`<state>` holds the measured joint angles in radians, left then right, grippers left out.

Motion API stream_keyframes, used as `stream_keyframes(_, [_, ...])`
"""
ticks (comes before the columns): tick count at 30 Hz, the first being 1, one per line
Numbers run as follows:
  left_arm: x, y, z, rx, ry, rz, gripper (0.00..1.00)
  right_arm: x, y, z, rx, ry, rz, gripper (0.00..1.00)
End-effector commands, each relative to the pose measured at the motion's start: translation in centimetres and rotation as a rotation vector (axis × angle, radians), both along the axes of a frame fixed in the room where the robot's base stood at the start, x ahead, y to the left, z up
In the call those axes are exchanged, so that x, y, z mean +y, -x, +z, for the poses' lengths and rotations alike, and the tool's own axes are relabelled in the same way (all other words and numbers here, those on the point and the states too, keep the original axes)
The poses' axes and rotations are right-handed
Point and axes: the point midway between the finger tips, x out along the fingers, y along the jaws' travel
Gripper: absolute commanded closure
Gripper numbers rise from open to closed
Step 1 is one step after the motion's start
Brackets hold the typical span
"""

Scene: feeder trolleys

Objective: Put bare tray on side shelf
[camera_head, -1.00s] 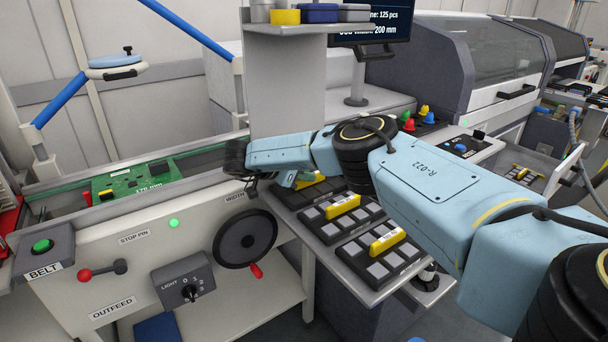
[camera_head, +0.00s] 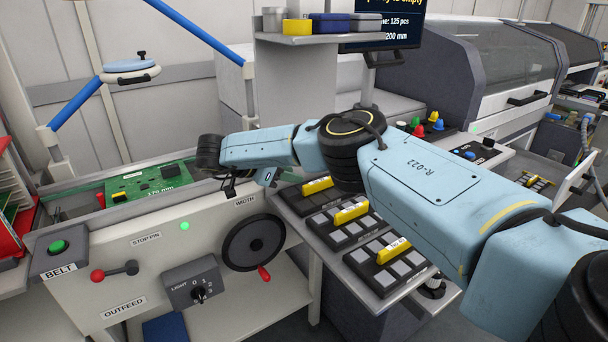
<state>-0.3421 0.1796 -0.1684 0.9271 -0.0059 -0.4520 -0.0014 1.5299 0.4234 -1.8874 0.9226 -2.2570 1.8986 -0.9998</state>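Three black trays with grey pads and yellow handles lie in a row on the side shelf (camera_head: 366,300): a near one (camera_head: 386,266), a middle one (camera_head: 350,222) and a far one (camera_head: 316,194) partly behind my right arm. I cannot tell whether any of them is the bare tray. My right arm reaches in from the right, above the trays. My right gripper (camera_head: 230,187) is small and dark, at the front edge of the conveyor, left of the trays. Its fingers are too unclear to tell open from shut. My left gripper is out of view.
A green circuit board (camera_head: 150,181) lies on the conveyor, left of my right gripper. A handwheel (camera_head: 254,243) is below the gripper. An upper shelf (camera_head: 335,38) holds small bins. A red rack (camera_head: 14,205) stands at the left edge.

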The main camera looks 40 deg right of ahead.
Motion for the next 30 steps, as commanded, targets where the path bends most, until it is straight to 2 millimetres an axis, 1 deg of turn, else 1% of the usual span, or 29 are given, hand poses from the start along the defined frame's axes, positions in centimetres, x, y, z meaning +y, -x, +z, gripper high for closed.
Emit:
stream_keyframes(1, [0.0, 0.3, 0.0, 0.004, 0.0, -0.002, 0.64, 0.8, -0.1, 0.6, -0.001, -0.001, 0.002, 0.67])
stream_keyframes(3, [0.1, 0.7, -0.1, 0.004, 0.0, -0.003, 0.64, 1.7, -0.2, 1.1, -0.001, -0.001, 0.002, 0.67])
stream_keyframes(7, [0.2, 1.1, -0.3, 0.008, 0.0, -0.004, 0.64, 2.6, -0.3, 1.6, 0.0, 0.0, 0.0, 0.67])
stream_keyframes(11, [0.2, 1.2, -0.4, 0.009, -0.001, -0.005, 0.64, 3.0, -0.3, 1.7, 0.0, 0.0, 0.0, 0.67])
stream_keyframes(20, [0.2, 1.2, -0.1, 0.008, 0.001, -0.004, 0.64, 2.9, -0.3, 1.9, 0.0, 0.0, 0.0, 0.67])
stream_keyframes(23, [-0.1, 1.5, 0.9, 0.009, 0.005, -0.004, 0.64, 2.9, -0.3, 3.1, 0.0, 0.0, 0.0, 0.67])
stream_keyframes(25, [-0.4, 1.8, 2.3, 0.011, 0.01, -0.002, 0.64, 2.9, -0.3, 4.7, 0.0, 0.0, 0.0, 0.67])
stream_keyframes(29, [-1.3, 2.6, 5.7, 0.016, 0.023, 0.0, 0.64, 2.9, -0.3, 8.6, -0.001, 0.0, 0.0, 0.67])
stream_keyframes(30, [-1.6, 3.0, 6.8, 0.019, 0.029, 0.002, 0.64, 2.9, -0.3, 9.9, -0.001, 0.0, 0.0, 0.67])
